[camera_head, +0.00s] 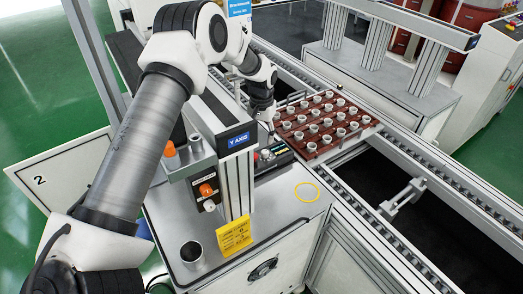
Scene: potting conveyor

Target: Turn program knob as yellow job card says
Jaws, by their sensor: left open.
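The yellow job card (234,237) stands on the front of the grey machine top; its small print is too small to read. A dark panel beside the Y AXIS column carries an orange knob (206,190) with a white knob below it; I cannot tell the knob's setting. My left arm arches over from the left, and my left gripper (271,128) points down, open, behind the column, close above a small control box (272,155) with red and pale buttons. Its fingertips are small and partly hard to make out. I cannot tell whether they touch the box. My right gripper is out of view.
A brown tray (368,124) with several white cups sits on the conveyor behind. A metal cup (191,252) stands at front left. The Y AXIS column (238,190) stands between the knob panel and the gripper.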

